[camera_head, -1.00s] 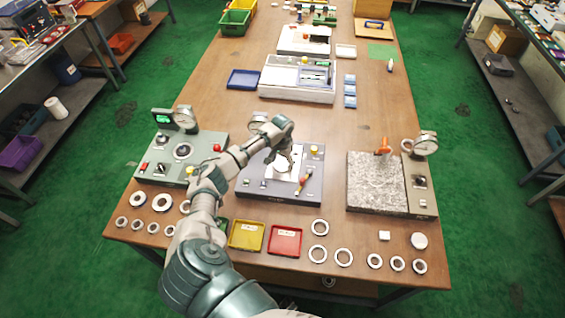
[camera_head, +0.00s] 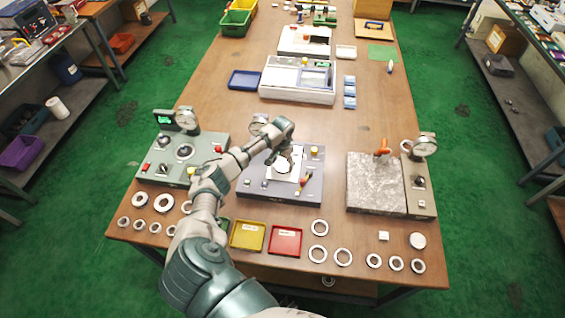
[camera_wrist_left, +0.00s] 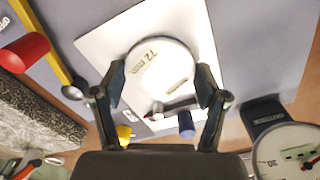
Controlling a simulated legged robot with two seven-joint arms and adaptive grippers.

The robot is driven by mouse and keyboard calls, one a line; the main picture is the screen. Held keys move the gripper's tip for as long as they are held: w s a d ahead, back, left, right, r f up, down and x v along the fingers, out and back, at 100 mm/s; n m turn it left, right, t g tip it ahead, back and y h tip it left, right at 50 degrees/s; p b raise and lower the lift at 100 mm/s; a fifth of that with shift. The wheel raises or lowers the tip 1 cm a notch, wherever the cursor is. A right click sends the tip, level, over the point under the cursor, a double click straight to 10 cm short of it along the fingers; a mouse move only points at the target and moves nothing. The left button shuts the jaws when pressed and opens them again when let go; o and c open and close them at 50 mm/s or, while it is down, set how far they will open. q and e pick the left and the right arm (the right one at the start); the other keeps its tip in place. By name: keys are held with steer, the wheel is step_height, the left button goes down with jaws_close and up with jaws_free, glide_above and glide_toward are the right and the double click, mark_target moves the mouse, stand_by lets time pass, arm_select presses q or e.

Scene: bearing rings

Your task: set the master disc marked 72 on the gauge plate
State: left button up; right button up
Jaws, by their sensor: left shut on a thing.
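The pale round master disc (camera_wrist_left: 160,65), marked "72 mm", lies between the fingers of my left gripper (camera_wrist_left: 160,95) in the left wrist view. The gripper is shut on its sides. The disc is over a white square plate (camera_wrist_left: 105,42), within its outline; whether it touches the plate I cannot tell. In the head view my left gripper (camera_head: 285,160) is above the white plate (camera_head: 284,177) of the dark grey gauge station (camera_head: 258,188), and partly hides the disc. My right gripper is not in view.
A dial gauge (camera_wrist_left: 290,150) stands close at lower right in the wrist view. A red knob (camera_wrist_left: 24,54) is at left. Yellow (camera_head: 247,235) and red (camera_head: 285,240) trays lie in front of the station, with several rings along the table edge. A granite slab (camera_head: 375,185) is at right.

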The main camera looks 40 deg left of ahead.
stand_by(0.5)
arm_select(q)
steer(key=o, duration=1.6)
steer(key=shift+o, duration=0.4)
steer(key=shift+f, duration=0.1)
step_height(320, 180, up, 12)
